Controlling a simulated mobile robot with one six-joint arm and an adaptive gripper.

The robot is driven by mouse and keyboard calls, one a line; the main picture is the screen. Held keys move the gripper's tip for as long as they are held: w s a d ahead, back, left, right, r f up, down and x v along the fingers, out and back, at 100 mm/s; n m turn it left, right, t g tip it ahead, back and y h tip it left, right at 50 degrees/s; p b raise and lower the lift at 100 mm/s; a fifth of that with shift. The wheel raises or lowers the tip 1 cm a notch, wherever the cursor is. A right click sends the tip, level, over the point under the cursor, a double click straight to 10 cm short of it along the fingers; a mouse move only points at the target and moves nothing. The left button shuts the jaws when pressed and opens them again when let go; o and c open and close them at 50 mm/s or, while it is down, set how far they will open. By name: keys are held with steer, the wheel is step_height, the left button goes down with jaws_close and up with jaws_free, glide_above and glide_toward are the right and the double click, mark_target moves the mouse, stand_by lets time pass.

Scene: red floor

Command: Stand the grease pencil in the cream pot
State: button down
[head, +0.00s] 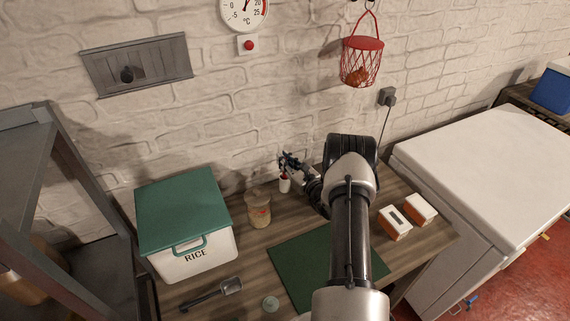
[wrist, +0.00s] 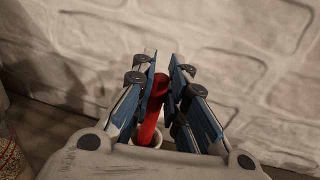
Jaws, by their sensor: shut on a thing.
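The grease pencil (wrist: 151,112) is a red stick, upright with a slight tilt between the two fingers in the wrist view. My gripper (wrist: 165,75) is shut on it. The cream pot (head: 285,186) is a small pale pot near the wall in the head view, directly below my gripper (head: 287,160). A bit of red shows at the pot's mouth. In the wrist view the pencil's lower end meets the pot's pale rim (wrist: 157,137). My gripper's body hides most of the pot there, so how deep the pencil sits cannot be told.
A labelled jar (head: 258,212) stands left of the pot, beside a green-lidded rice bin (head: 192,262). A green mat (head: 290,270), a dark scoop (head: 212,294) and a small round lid (head: 270,304) lie nearer. Two orange-and-white boxes (head: 394,226) (head: 421,208) stand right. The brick wall is close behind.

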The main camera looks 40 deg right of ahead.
steer(key=shift+f, duration=0.35)
steer(key=shift+f, duration=0.15)
steer(key=c, duration=1.6)
jaws_free()
